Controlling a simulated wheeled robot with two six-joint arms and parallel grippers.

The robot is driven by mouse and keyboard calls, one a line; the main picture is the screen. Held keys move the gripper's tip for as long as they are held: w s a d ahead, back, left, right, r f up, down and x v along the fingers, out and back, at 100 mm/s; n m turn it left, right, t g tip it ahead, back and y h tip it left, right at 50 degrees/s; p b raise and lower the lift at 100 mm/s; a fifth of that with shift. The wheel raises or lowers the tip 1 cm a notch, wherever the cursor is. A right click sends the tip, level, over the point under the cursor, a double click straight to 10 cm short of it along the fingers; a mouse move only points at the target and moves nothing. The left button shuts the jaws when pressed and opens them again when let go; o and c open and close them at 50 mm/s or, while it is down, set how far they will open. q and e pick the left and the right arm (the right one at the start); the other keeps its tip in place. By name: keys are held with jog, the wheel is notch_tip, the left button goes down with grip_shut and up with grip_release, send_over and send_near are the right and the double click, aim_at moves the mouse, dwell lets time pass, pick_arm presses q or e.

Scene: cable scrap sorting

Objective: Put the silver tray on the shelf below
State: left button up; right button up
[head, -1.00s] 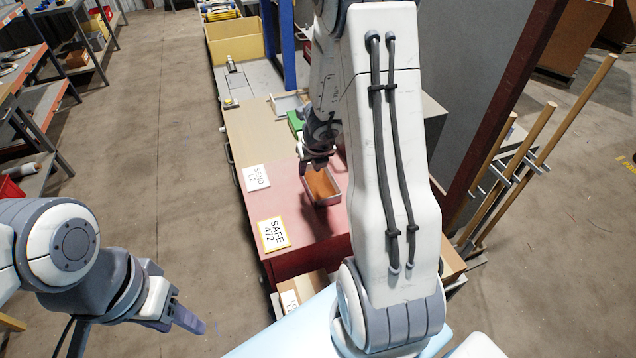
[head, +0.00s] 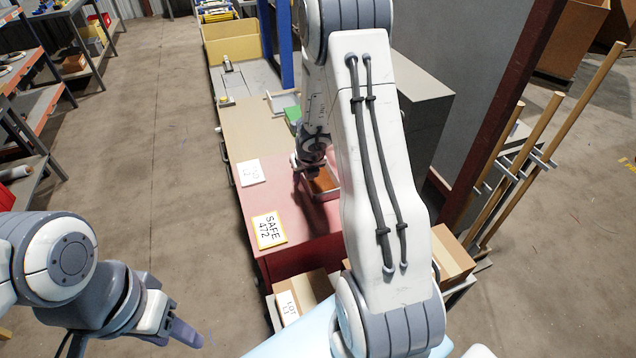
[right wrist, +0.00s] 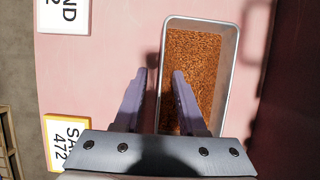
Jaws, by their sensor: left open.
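The silver tray (head: 326,198) is a rectangular metal tray holding copper-brown granules. It lies on the red bench top (head: 300,238), partly hidden by my right arm in the head view. It also shows in the right wrist view (right wrist: 232,60). My right gripper (right wrist: 158,75) is open over the tray's left long side. One finger appears left of that wall and the other over the granules; whether they touch the tray I cannot tell. My left gripper (head: 190,335) is open and empty, out over the floor at the lower left. The lower shelf under the bench is mostly hidden.
Cardboard boxes, one labelled LOT (head: 290,305), sit low under the bench's near end. A SAFE 472 sign (head: 269,230) and a white sign (head: 251,172) lie on the bench's left. Wooden poles (head: 525,150) stand at right.

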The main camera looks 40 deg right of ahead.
jog(key=shift+r, duration=0.1)
jog(key=shift+c, duration=0.3)
grip_shut()
dwell(0.9)
